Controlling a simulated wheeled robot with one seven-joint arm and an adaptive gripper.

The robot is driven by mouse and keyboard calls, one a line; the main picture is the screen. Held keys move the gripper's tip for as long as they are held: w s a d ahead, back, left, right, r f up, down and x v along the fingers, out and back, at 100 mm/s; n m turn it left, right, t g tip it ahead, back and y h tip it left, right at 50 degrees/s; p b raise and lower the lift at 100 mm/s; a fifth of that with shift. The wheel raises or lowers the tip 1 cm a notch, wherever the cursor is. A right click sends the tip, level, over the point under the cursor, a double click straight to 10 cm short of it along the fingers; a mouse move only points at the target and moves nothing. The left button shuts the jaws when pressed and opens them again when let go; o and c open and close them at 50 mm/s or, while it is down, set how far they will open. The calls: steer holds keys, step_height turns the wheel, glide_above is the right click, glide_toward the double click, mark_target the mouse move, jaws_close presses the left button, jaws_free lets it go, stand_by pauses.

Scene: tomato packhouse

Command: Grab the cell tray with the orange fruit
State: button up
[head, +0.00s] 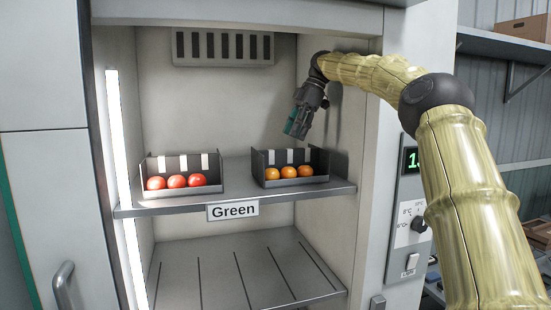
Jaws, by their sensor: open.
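A dark cell tray with a row of orange fruit (289,183) sits on the right part of the cabinet's upper shelf. Its back wall carries pale strips. A similar dark tray with red fruit (184,193) sits on the same shelf to the left, clearly apart from it. My gripper (294,130) is open and empty. It points down, above the back of the orange-fruit tray, and does not appear to touch it. The exact depth between gripper and tray is hard to tell.
The shelf (322,193) bears a "Green" label (233,211) on its front edge. A lower slotted shelf (225,275) is empty. A light strip (125,190) runs up the left inner side. A control panel (408,215) is on the right frame. Shelf space between the trays is clear.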

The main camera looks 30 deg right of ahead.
mark_target(289, 150)
steer(key=shift+d, duration=0.45)
steer(key=shift+w+f, duration=0.1)
steer(key=shift+f, duration=0.1)
steer(key=shift+p+x, duration=0.4)
steer(key=shift+x, duration=0.45)
steer(key=shift+a+p+x, duration=0.25)
steer(key=shift+p+x, duration=0.75)
steer(key=shift+x, duration=0.45)
steer(key=shift+p+x, duration=0.35)
steer(key=shift+x, duration=0.85)
steer(key=shift+s, duration=0.3)
jaws_close()
steer(key=shift+r, duration=0.1)
